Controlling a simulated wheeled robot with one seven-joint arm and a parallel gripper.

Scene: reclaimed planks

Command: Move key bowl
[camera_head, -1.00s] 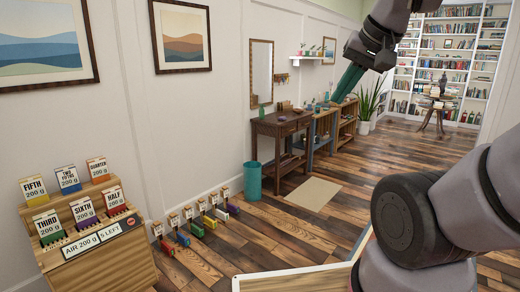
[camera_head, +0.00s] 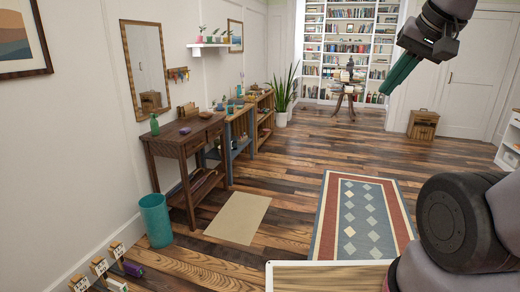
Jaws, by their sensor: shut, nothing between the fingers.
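A small reddish bowl-like item (camera_head: 185,130) sits on top of the dark wooden console table (camera_head: 165,142) at the left. It may be the key bowl, but it is too small to tell, and no keys can be made out in it. My gripper (camera_head: 386,91), with teal fingers, is at the upper right, pointing down and left. It is shut and empty, held in the air well apart from the table.
A green bottle (camera_head: 154,124) and a wooden holder (camera_head: 187,110) share the tabletop. A teal bin (camera_head: 156,218) stands before the table, near a beige mat (camera_head: 238,218). A patterned rug (camera_head: 362,215) lies at centre right. The plank floor between is mostly open.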

